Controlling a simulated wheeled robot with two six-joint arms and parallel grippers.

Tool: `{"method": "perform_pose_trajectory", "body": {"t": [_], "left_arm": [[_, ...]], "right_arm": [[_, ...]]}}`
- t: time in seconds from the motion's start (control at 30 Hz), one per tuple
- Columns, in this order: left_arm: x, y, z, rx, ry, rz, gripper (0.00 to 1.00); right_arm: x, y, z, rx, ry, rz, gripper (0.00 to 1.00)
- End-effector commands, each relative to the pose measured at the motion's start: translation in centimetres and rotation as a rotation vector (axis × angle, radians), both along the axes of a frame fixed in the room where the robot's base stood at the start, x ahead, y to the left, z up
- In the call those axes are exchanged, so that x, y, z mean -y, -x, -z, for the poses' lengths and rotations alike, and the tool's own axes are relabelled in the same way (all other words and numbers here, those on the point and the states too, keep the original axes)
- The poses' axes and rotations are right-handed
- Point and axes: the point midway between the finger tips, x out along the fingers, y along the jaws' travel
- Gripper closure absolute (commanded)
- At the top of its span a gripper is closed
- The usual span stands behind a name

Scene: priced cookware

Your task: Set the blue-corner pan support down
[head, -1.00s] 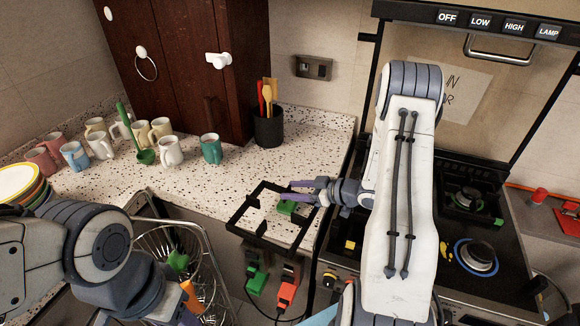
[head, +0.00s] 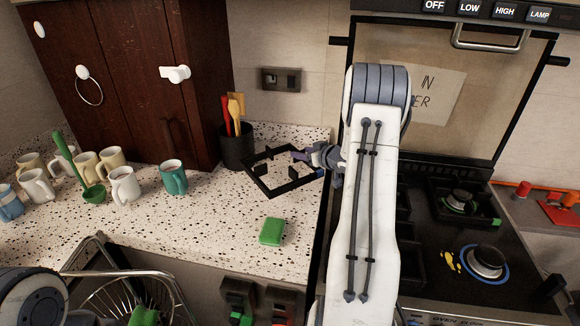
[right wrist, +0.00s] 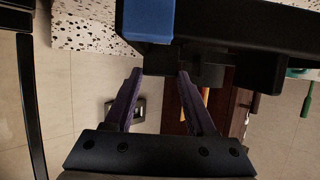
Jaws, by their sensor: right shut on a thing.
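The black square pan support (head: 262,190) is over the back right of the speckled counter, close to the utensil pot. I cannot tell whether it touches the counter. My right gripper (head: 299,156) is shut on its right-hand side.
A green sponge (head: 271,231) lies on the counter in front of the pan support. A black utensil pot (head: 237,150) stands just behind its left side. A teal mug (head: 174,178) and several other mugs stand left. The stove (head: 440,225) is right. The front middle counter is clear.

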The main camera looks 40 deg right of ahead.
Motion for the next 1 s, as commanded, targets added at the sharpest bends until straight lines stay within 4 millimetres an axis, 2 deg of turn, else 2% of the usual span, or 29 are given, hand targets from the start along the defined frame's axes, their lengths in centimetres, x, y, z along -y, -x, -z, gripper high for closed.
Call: {"method": "perform_pose_trajectory", "body": {"t": [0.1,0.27,0.6,0.97,1.0], "left_arm": [[0.0,0.0,-0.4,0.0,0.0,0.0,0.5],[0.0,0.0,-0.6,0.0,0.0,0.0,0.5],[0.0,0.0,-1.4,0.0,0.0,0.0,0.5],[0.0,0.0,-1.0,0.0,0.0,0.0,0.5],[0.0,0.0,-1.1,0.0,0.0,0.0,0.5]], "right_arm": [[-0.6,-2.2,1.2,0.0,-0.001,-0.003,1.0],[-1.0,-3.6,2.0,0.003,0.002,-0.002,1.0],[-1.2,-3.8,6.0,0.001,0.001,-0.004,1.0],[-1.3,-3.9,6.5,0.003,0.001,-0.005,1.0],[-1.3,-3.8,6.5,0.0,0.001,-0.005,0.33]]}}
